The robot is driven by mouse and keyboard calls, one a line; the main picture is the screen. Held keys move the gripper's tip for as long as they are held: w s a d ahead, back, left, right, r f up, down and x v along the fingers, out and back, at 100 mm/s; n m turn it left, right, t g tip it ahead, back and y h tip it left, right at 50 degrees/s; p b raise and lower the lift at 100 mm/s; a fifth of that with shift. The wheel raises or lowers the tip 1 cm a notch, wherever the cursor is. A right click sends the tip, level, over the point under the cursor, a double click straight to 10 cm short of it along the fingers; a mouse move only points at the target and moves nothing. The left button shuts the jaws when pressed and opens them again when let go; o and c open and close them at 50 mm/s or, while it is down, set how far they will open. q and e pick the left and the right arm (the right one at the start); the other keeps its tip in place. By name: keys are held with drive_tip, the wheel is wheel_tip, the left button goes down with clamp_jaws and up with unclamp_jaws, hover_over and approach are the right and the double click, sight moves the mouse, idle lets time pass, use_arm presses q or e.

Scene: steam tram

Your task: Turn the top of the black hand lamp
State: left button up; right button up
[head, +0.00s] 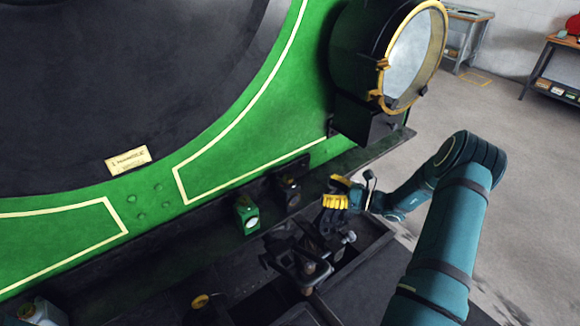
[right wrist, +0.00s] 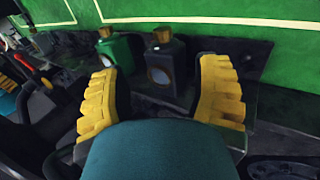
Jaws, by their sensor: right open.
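The black hand lamp (head: 290,193) stands upright on a dark ledge against the green tram front, just right of a green hand lamp (head: 246,214). In the right wrist view the black lamp (right wrist: 165,66) has a round glass in its front and a brass-coloured top (right wrist: 162,36). My right gripper (head: 334,192) is to the right of the black lamp in the head view. Its yellow-padded fingers (right wrist: 160,82) are spread wide and empty, with the lamp showing beyond the gap between them. I see no contact. My left gripper is not in view.
A large brass-rimmed headlamp (head: 412,58) juts out above and to the right. Dark coupling gear (head: 305,265) lies below the lamps. A pale container (head: 42,312) stands at bottom left. The grey floor (head: 520,170) at right is open.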

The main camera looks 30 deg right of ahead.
sight(287, 177)
drive_tip(key=p+x, duration=0.1)
drive_tip(key=x, duration=1.3)
drive_tip(key=shift+w+d, duration=0.1)
drive_tip(key=shift+d, duration=0.1)
clamp_jaws()
